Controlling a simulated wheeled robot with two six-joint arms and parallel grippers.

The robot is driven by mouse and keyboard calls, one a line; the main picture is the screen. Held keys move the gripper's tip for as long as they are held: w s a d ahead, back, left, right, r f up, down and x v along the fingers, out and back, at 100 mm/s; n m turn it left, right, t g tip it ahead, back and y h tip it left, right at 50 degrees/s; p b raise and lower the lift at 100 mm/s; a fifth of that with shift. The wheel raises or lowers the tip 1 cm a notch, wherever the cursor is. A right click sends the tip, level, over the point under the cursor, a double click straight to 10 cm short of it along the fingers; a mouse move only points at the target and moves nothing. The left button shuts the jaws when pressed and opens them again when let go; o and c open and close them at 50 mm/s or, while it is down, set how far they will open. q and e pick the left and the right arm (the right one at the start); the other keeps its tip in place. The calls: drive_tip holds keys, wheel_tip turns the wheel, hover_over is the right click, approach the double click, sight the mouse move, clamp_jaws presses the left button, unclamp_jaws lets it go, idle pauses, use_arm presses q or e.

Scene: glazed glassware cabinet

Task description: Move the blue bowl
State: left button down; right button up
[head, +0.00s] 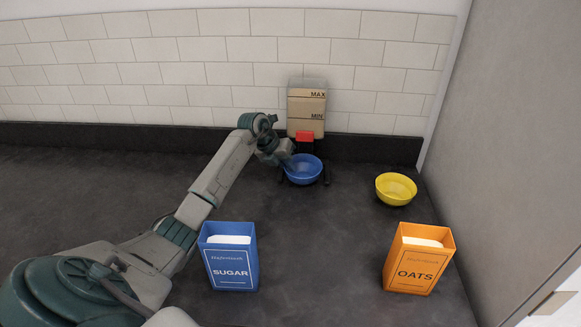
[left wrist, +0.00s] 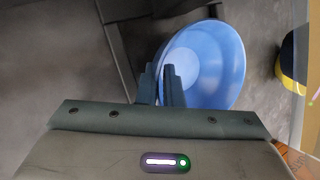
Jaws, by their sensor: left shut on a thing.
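The blue bowl (head: 303,172) is at the back of the dark counter, in front of the dispenser with the MAX and MIN marks. My left gripper (head: 287,165) reaches it from the left and is shut on its left rim. In the left wrist view the blue bowl (left wrist: 215,65) shows its inside, and the fingers of my left gripper (left wrist: 162,85) pinch the near-left wall. The bowl looks empty. I cannot tell whether it touches the surface below. My right gripper is in neither view.
A dispenser (head: 306,108) with a red part (head: 304,136) stands against the tiled wall. A yellow bowl (head: 396,189) is to the right. A blue SUGAR box (head: 229,270) and an orange OATS box (head: 412,270) stand in front. The counter between the boxes is clear.

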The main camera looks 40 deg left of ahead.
use_arm(q)
drive_tip(key=shift+w+a, duration=0.15)
drive_tip(key=shift+w, duration=0.05)
drive_tip(key=shift+w+f, duration=0.1)
drive_tip(key=shift+w, duration=0.15)
drive_tip(key=c, duration=1.5)
unclamp_jaws()
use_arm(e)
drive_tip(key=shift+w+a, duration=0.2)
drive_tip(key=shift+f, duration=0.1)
